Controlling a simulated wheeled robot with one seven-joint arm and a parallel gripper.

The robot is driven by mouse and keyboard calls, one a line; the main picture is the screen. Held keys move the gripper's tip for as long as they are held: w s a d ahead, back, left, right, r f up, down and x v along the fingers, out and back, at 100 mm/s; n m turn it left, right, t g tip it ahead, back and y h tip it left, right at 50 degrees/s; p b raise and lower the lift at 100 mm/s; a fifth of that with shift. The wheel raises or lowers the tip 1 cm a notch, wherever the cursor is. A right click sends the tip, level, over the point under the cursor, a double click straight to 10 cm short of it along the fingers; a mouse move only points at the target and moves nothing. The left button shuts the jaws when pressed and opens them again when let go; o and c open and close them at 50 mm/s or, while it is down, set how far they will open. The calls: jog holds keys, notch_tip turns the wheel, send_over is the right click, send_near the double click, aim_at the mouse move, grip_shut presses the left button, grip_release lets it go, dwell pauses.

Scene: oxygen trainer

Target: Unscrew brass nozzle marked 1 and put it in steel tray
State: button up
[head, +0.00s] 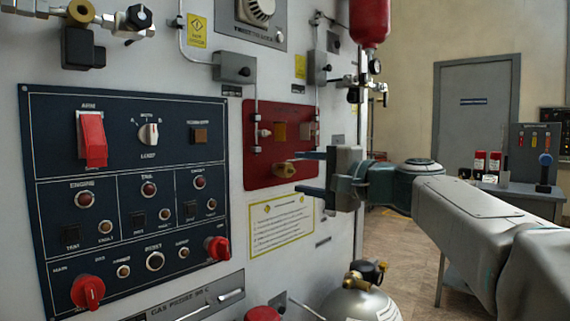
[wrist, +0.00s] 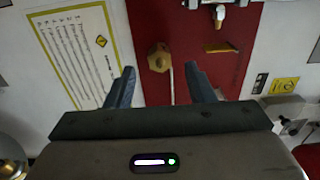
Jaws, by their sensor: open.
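A brass nozzle (head: 284,170) sits low on the red panel (head: 262,181) of the wall console. In the wrist view the nozzle (wrist: 159,57) has a hexagonal outline, and no number on it is readable. My gripper (head: 303,173) is open and empty, its two blue fingers pointing at the panel. In the wrist view the nozzle lies ahead, between the lines of the fingers (wrist: 161,76), left of their middle. It looks clear of both fingers. I cannot make out a steel tray in either view.
Other fittings (head: 279,132) sit higher on the red panel. A notice plate (head: 281,226) is below it, and the dark switch panel (head: 130,175) is left. A gas cylinder (head: 357,300) stands below my arm. A side table (head: 520,192) with bottles is at the right.

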jog(key=shift+r+m+p, duration=0.25)
jog(key=shift+m+p, duration=0.7)
jog(key=shift+m, duration=0.05)
jog(key=shift+f+m, duration=0.3)
jog(key=shift+m, duration=0.4)
jog(key=shift+r+p, duration=0.1)
jog(key=shift+p, duration=0.35)
jog(key=shift+r+m+p, duration=0.2)
jog(key=shift+m+p, duration=0.75)
jog(key=shift+m, duration=0.15)
jog(key=shift+f+m, duration=0.25)
jog(key=shift+m, duration=0.45)
